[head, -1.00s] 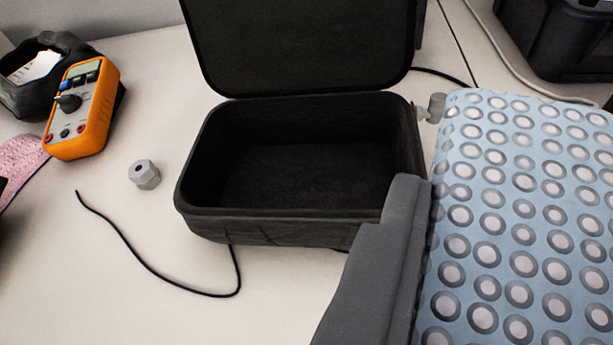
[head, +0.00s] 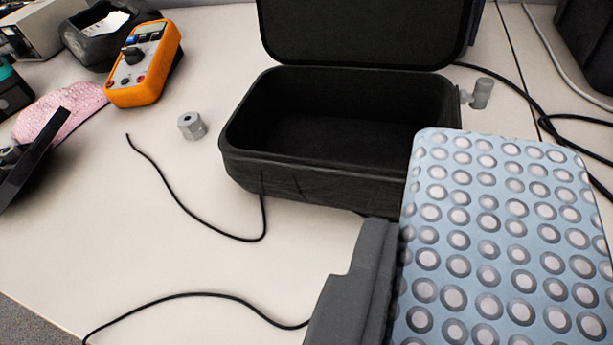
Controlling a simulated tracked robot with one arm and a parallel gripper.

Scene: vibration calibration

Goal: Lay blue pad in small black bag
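The blue pad (head: 495,240), patterned with grey-ringed pale circles, fills the lower right of the head view, close to the camera. One dark grey finger of my gripper (head: 378,250) lies along the pad's left edge; the other finger is hidden or out of frame. The pad keeps its place against this finger, so my gripper appears shut on it. The small black bag (head: 325,180) stands open on the table beyond, its lid (head: 365,30) raised at the back. Its visible interior is empty. The pad's far left corner overlaps the bag's front right corner in the picture.
A grey hex nut-like piece (head: 191,126) and a thin black cable (head: 185,205) lie left of the bag. An orange multimeter (head: 143,65) and a pink item (head: 62,108) are farther left. A grey fitting (head: 481,93) and cables lie right of the bag.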

